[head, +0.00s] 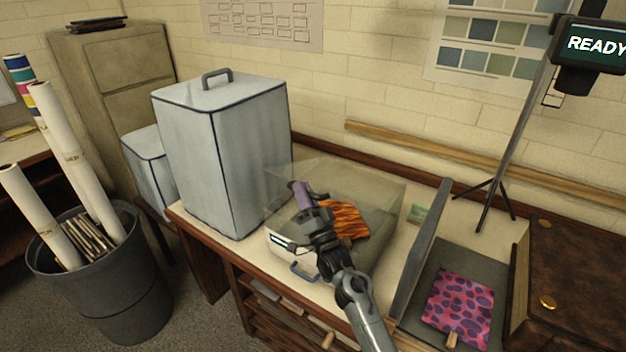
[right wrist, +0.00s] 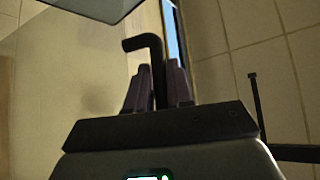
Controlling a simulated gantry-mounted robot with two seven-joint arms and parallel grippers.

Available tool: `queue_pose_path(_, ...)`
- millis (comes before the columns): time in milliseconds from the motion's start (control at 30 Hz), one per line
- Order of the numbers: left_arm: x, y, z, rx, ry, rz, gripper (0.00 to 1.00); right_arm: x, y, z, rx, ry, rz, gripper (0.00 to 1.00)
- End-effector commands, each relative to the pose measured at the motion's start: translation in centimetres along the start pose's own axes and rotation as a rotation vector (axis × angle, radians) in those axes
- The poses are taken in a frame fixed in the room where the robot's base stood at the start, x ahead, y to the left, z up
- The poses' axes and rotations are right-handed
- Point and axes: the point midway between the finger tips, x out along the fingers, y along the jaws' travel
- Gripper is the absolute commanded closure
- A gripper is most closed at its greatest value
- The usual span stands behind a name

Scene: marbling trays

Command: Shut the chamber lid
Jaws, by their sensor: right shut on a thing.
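The chamber (head: 283,254) is a low pale box on the bench with a small lit display on its front. Its clear lid (head: 378,184) is see-through and looks raised and tilted, though its exact angle is hard to tell. An orange and black patterned sheet (head: 350,219) shows inside. My right gripper (head: 306,196) is over the left part of the chamber. In the right wrist view, its purple fingers (right wrist: 158,88) are shut on a dark bent handle (right wrist: 146,43), with a see-through panel beside it. My left gripper is not in view.
A tall grey lidded box (head: 222,150) stands close on the left. On the right, an upright grey panel (head: 421,250) borders a tray (head: 425,277) with a pink and purple spotted sheet (head: 459,305). A thin tripod stand (head: 497,165) rises behind.

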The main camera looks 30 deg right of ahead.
Motion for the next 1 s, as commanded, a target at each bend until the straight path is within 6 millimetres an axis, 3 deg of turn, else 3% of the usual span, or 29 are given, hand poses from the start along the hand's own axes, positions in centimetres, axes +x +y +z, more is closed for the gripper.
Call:
queue_pose_path(33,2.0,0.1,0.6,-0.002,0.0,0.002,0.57,-1.6,0.9,1.7,-0.027,-0.001,-0.027,1.0)
queue_pose_path(100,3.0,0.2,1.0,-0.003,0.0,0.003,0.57,-2.7,1.3,3.0,-0.059,-0.001,-0.058,1.0)
queue_pose_path(400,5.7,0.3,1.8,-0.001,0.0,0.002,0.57,-5.6,2.7,6.1,-0.074,0.001,-0.072,1.0)
queue_pose_path(967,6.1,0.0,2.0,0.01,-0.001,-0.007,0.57,-6.3,3.1,6.8,-0.073,0.0,-0.069,1.0)
queue_pose_path(1000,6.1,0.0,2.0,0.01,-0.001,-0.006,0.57,-6.3,3.1,6.8,-0.073,0.0,-0.069,0.76)
